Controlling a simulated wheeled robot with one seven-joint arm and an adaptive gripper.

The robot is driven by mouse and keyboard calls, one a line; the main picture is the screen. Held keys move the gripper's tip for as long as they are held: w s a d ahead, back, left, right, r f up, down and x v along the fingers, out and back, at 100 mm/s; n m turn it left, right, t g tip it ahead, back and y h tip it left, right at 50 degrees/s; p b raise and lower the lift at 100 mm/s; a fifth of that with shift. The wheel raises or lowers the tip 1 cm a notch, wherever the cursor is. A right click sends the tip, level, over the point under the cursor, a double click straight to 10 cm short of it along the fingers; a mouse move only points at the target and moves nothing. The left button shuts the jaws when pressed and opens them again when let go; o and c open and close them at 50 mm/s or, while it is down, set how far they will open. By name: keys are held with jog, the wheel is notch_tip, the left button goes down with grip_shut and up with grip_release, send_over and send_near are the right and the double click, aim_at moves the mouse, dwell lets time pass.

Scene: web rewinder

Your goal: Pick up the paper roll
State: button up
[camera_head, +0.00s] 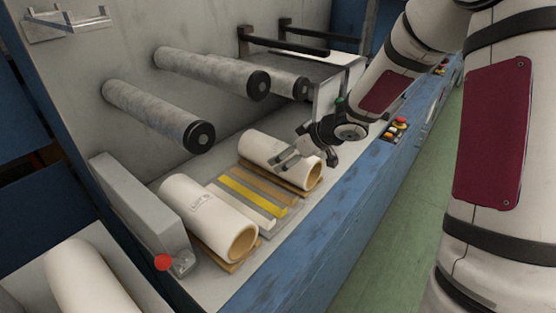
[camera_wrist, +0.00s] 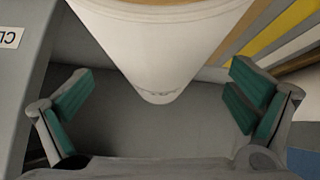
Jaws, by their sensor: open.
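A white paper roll (camera_head: 277,152) with a brown core lies on a wooden cradle in the head view. My gripper (camera_head: 287,160) is at this roll, its fingers over the roll's upper side near the right end. In the wrist view a white roll (camera_wrist: 160,50) lies between the two spread green-padded fingers of my gripper (camera_wrist: 158,95), with gaps on both sides. The gripper is open and empty; whether a finger touches the roll is unclear. A second similar roll (camera_head: 203,213) lies on another cradle nearer the camera.
Yellow and grey strips (camera_head: 252,196) lie between the rolls. Several grey rollers (camera_head: 160,115) stick out from the wall above. A grey box with a red knob (camera_head: 163,262) stands at left. Another white roll (camera_head: 85,280) is at bottom left. Buttons (camera_head: 396,128) sit on the blue edge.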

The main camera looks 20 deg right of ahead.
jog(key=b+x, duration=0.2)
jog(key=x, duration=0.3)
jog(key=shift+w, duration=0.1)
jog(key=shift+r, duration=0.1)
jog(key=c, duration=1.6)
jog(key=shift+r, duration=0.1)
jog(key=shift+c, duration=1)
